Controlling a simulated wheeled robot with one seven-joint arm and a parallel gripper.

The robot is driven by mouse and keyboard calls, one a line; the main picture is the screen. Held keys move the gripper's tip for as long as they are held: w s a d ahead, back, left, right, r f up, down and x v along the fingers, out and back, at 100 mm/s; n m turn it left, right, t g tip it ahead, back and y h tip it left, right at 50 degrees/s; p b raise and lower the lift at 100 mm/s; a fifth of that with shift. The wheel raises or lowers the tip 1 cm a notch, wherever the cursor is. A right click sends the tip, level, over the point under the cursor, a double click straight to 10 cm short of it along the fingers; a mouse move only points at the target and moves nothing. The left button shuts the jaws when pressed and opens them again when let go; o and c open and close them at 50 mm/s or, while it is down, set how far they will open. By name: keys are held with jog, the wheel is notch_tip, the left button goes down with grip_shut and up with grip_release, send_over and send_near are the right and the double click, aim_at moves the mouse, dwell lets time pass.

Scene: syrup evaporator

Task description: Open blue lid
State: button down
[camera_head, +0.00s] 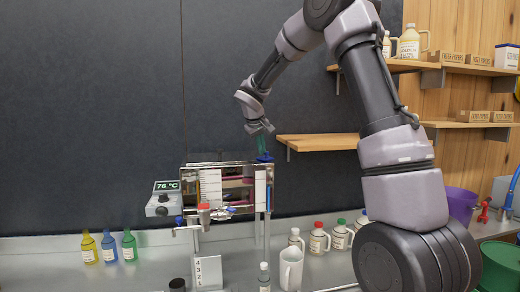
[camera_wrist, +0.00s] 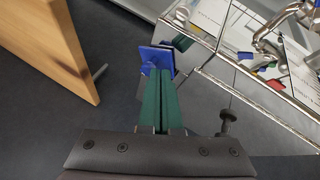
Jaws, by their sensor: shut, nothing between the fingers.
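The blue lid (camera_head: 265,158) sits at the top right corner of the metal evaporator (camera_head: 230,165). In the wrist view the blue lid (camera_wrist: 146,54) shows as a flat blue piece with raised edges beside the evaporator's metal edge (camera_wrist: 240,68). My gripper (camera_head: 262,150) points down just above the lid. In the wrist view the green fingers of my gripper (camera_wrist: 160,72) are together with nothing between them. Their tips overlap the lid in the picture and hide part of it. I cannot tell whether they touch it.
A wooden shelf (camera_head: 318,142) is close on the right of my gripper. A temperature display (camera_head: 166,186) stands left of the evaporator. Several bottles and a white jug (camera_head: 291,268) stand on the metal counter (camera_head: 50,255). The dark wall (camera_head: 100,100) is behind.

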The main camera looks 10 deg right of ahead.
jog(key=d+n, duration=0.1)
jog(key=d+n+y, duration=0.1)
jog(key=n, duration=0.1)
jog(key=shift+s+d+t+y, duration=0.2)
jog(key=shift+s+t+y, duration=0.1)
jog(key=shift+s, duration=0.1)
jog(key=d+n+y, duration=0.1)
jog(key=n, duration=0.1)
jog(key=shift+d+n+y, duration=0.3)
jog(key=shift+d, duration=0.05)
jog(key=shift+w+d, duration=0.25)
jog(key=shift+d, duration=0.45)
jog(key=shift+w+d, duration=0.25)
jog(key=shift+d, duration=0.45)
jog(key=shift+w+d, duration=0.25)
jog(key=shift+d, duration=0.55)
jog(key=shift+w, duration=0.1)
